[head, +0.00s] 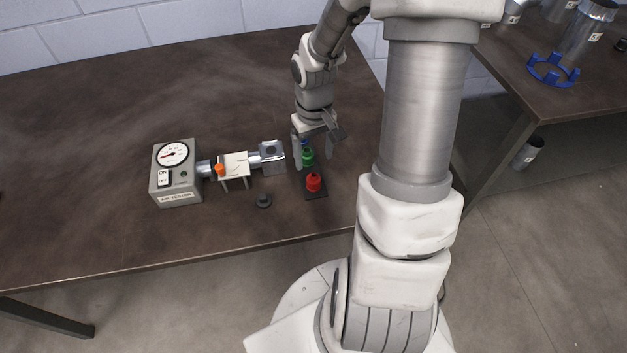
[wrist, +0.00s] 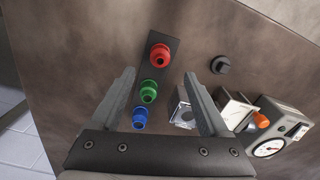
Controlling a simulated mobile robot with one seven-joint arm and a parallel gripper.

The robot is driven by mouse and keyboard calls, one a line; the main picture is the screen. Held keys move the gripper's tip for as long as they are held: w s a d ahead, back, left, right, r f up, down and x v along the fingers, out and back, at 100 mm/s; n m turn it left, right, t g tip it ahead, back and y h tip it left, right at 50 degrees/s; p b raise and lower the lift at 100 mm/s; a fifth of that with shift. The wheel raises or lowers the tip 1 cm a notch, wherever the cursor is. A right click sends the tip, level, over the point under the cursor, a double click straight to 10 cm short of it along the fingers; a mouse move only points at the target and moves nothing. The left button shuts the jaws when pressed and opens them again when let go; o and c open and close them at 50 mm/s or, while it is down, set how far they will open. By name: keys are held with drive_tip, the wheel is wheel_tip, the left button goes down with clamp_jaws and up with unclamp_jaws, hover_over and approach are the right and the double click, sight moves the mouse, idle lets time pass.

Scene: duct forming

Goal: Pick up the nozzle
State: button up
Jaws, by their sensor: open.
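Three nozzle-like pieces stand in a row on a dark plate (head: 316,192): a red nozzle (head: 314,182), a green nozzle (head: 308,157) and a blue one, mostly hidden behind my gripper in the head view. The wrist view shows the red nozzle (wrist: 159,57), green nozzle (wrist: 148,91) and blue nozzle (wrist: 139,118) clearly. My gripper (head: 313,162) is open and points down over the row. In the wrist view my gripper (wrist: 160,75) has its fingers on either side of the row, with the green nozzle between them. I see nothing held, and cannot tell contact.
Left of the plate, a grey air tester (head: 177,186) with a dial connects to a duct piece (head: 235,166) and a metal box (head: 270,157). A small black part (head: 263,201) lies near the table's front edge. The left of the table (head: 80,150) is clear.

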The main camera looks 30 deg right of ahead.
sight(314, 175)
wheel_tip(314, 175, down, 9)
drive_tip(key=shift+s+r+b, duration=0.1)
drive_tip(key=shift+b, duration=0.55)
drive_tip(key=shift+c, duration=0.3)
clamp_jaws()
